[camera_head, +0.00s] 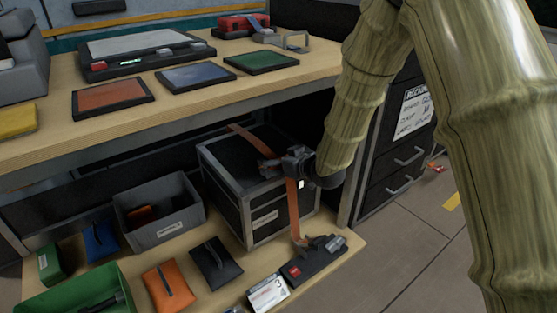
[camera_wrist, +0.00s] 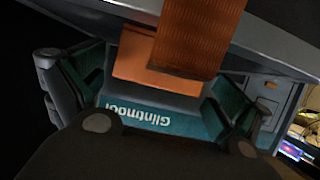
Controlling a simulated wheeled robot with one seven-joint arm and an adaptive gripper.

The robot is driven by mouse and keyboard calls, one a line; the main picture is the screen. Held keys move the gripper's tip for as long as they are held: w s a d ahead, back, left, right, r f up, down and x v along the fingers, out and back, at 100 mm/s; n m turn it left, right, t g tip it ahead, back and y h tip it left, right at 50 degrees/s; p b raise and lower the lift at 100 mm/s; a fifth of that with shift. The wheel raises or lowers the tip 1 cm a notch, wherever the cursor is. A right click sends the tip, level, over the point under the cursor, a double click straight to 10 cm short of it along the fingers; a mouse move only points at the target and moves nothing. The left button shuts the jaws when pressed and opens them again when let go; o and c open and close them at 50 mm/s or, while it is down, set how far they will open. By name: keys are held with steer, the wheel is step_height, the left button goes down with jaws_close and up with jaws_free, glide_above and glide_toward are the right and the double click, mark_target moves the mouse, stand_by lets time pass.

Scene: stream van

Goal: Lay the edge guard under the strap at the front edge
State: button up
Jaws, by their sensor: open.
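The black crate (camera_head: 245,155) with grey metal edges stands on the low shelf. An orange strap (camera_head: 292,205) runs over its top and down its front to a ratchet. My gripper (camera_head: 284,164) is open at the crate's top front edge, beside the strap. In the wrist view, the strap (camera_wrist: 200,40) hangs past the crate's metal edge (camera_wrist: 285,50). An orange plate, which looks like the edge guard (camera_wrist: 140,58), lies partly behind the strap and sticks out to its left. I cannot tell whether they touch. The guard is hidden in the head view.
The workbench (camera_head: 215,110) overhangs the crate's back. A grey bin (camera_head: 160,225), an orange pouch (camera_head: 168,288), a black pouch (camera_head: 215,263) and a green bin (camera_head: 60,300) crowd the shelf to the left. Drawers (camera_head: 395,180) stand to the right, with open floor in front of them.

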steer(key=shift+r, duration=0.1)
steer(key=p+v, duration=0.5)
steer(key=v, duration=0.7)
steer(key=shift+d, duration=0.1)
steer(key=s+d+f+m+h, duration=0.1)
steer(key=s+f, duration=0.1)
steer(key=f, duration=0.3)
steer(key=s+d+f+m+g+h, duration=0.1)
steer(key=s+d+f, duration=0.1)
steer(key=f, duration=0.2)
steer(key=s+d+f+g, duration=0.1)
steer(key=s+f, duration=0.2)
steer(key=f, duration=0.2)
steer(key=shift+s+d+f+m+h, duration=0.15)
steer(key=shift+d+f+m+h, duration=0.2)
steer(key=shift+f+m+h, duration=0.05)
steer(key=s+d+f+m+g+h, duration=0.1)
steer(key=s+d+f+g, duration=0.2)
steer(key=s+f, duration=0.4)
steer(key=s+d+f+m+g+h, duration=0.2)
steer(key=s+f, duration=0.6)
steer(key=s, duration=0.8)
steer(key=s+d+f+m+g+h, duration=0.1)
steer(key=s+d+f, duration=0.5)
steer(key=s, duration=0.6)
steer(key=f+g+h, duration=0.1)
steer(key=g, duration=0.1)
steer(key=shift+s+d+f+m+g, duration=0.2)
steer(key=shift+m+g, duration=0.2)
